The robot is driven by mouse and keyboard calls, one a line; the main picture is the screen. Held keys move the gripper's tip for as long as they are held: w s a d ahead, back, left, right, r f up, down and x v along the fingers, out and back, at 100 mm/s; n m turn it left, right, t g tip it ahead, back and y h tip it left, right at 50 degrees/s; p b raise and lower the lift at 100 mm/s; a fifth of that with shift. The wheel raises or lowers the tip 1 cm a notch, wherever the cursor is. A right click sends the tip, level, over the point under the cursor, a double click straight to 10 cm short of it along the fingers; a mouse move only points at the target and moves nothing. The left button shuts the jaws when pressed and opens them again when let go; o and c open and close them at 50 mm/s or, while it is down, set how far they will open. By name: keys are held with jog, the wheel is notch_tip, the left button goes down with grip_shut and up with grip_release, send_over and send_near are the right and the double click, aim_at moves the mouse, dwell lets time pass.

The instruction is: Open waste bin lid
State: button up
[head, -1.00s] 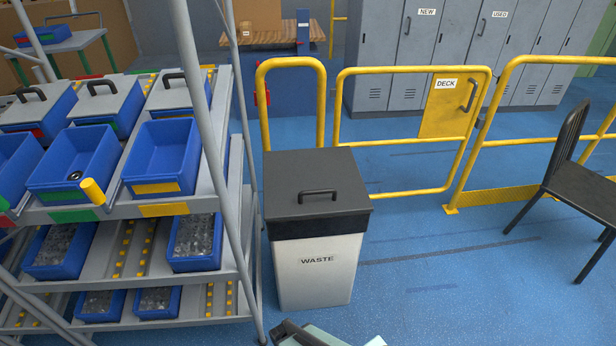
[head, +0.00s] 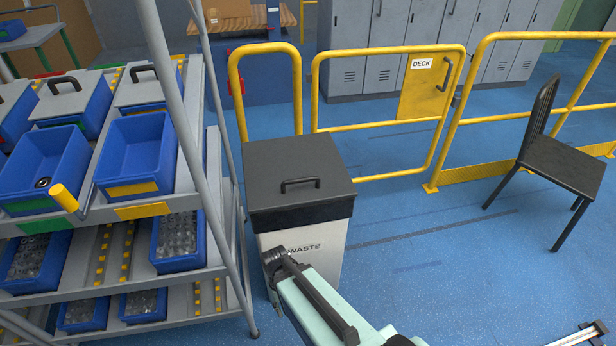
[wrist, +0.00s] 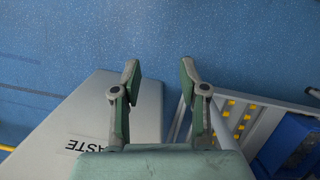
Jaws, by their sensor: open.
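The waste bin (head: 310,240) stands on the blue floor, with a pale body marked WASTE and a dark band at the top. Its dark lid (head: 299,178) is shut, with a black bar handle (head: 300,184) on top. My teal arm reaches up from the lower right in the head view and covers part of the bin's front. In the wrist view, my gripper (wrist: 160,72) is open and empty, its two fingers apart over the floor. The bin's pale side (wrist: 115,115) shows left of and behind the fingers. The lid handle is out of the wrist view.
A rack (head: 200,282) with blue bins stands close to the waste bin's left side. Yellow railings with a DECK gate (head: 430,88) run behind it. A black chair (head: 555,165) stands at the right. The floor between bin and chair is clear.

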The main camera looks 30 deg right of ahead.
jog(key=w+d+r+m+t, duration=0.2)
jog(key=w+r+m, duration=0.1)
jog(key=w+r, duration=0.75)
notch_tip(320, 180, up, 33)
jog(key=m+t, duration=0.3)
jog(key=m, duration=1.5)
send_over(301, 180)
jog(key=s+a, duration=0.1)
jog(key=s, duration=0.2)
jog(key=shift+h, duration=0.3)
jog(key=x, duration=0.8)
jog(key=p+x, duration=0.1)
jog(key=x, duration=0.8)
jog(key=shift+s, duration=0.2)
grip_shut()
